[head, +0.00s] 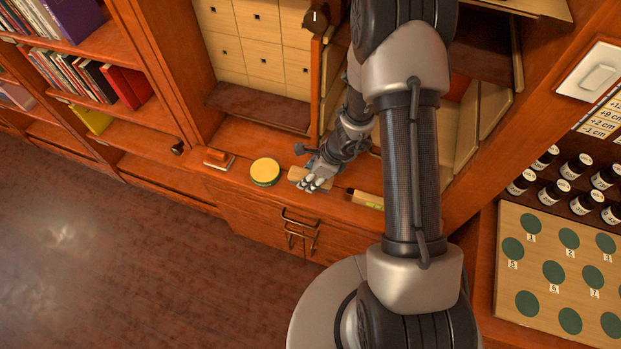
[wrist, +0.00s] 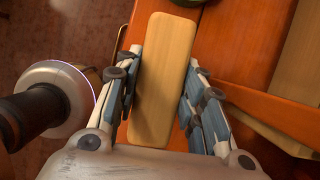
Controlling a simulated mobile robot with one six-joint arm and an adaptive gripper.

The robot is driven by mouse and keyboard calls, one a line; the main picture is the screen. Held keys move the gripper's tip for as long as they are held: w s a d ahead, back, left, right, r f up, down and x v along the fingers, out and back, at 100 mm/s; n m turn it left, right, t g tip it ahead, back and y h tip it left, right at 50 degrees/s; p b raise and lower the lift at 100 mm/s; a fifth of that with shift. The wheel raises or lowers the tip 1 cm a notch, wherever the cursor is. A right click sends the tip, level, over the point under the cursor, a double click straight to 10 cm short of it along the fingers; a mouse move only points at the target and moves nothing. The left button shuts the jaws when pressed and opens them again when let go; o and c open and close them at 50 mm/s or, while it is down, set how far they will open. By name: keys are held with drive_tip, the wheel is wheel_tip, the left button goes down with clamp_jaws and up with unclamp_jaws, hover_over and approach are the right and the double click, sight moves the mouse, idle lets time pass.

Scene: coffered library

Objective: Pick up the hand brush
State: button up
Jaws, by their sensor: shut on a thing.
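The hand brush (head: 308,178) shows as a pale wooden block with rounded corners on or just above the wooden ledge of the shelf unit. In the wrist view its plain wooden back (wrist: 166,40) lies lengthwise between the two fingers. No bristles show from either camera. My gripper (head: 318,180) is shut on the brush, with a finger along each long side; the gripper also fills the lower wrist view (wrist: 163,72). I cannot tell whether the brush touches the ledge.
A round yellow-topped tin (head: 265,171) stands left of the brush on the ledge (head: 235,140). A small brown block with a pale base (head: 218,159) lies farther left. A pale wooden-handled item (head: 364,199) lies to the right. Cabinet handles (head: 300,222) project below the ledge.

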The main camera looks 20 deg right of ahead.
drive_tip(key=s+d+b, duration=0.2)
drive_tip(key=s+d, duration=0.2)
drive_tip(key=s, duration=0.4)
drive_tip(key=s+d+b, duration=0.2)
drive_tip(key=s+d, duration=0.3)
drive_tip(key=s, duration=0.2)
drive_tip(key=shift+s, duration=0.35)
drive_tip(key=o, duration=0.5)
drive_tip(key=c, duration=0.4)
drive_tip(key=shift+o, duration=0.2)
drive_tip(key=shift+w+a, duration=0.1)
drive_tip(key=shift+w, duration=0.05)
